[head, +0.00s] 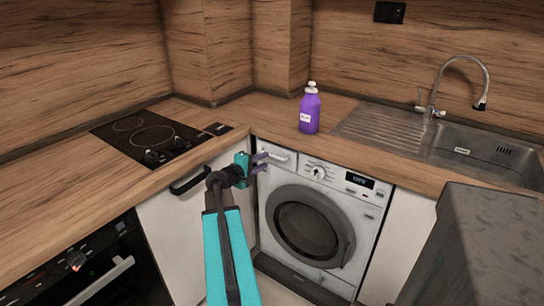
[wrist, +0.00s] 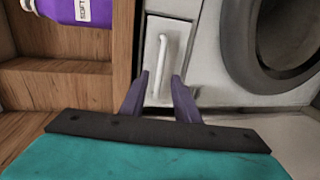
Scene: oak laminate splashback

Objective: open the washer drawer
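The washer (head: 310,220) is a white front-loader under the worktop. Its drawer (head: 284,164) is at the upper left of its front and looks shut. In the wrist view the drawer (wrist: 180,37) carries a slim white handle (wrist: 162,55). My gripper (head: 262,162) is in front of the drawer's left end. In the wrist view its two purple fingers (wrist: 160,78) are open, with the handle's near end showing between them. I see no finger closed on the handle. I cannot tell whether the fingertips touch the drawer front.
A purple bottle (head: 310,111) stands on the worktop above the washer, with the sink (head: 480,150) to its right. A black hob (head: 150,138) and an oven (head: 85,265) are at the left. A dark grey block (head: 480,245) fills the lower right.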

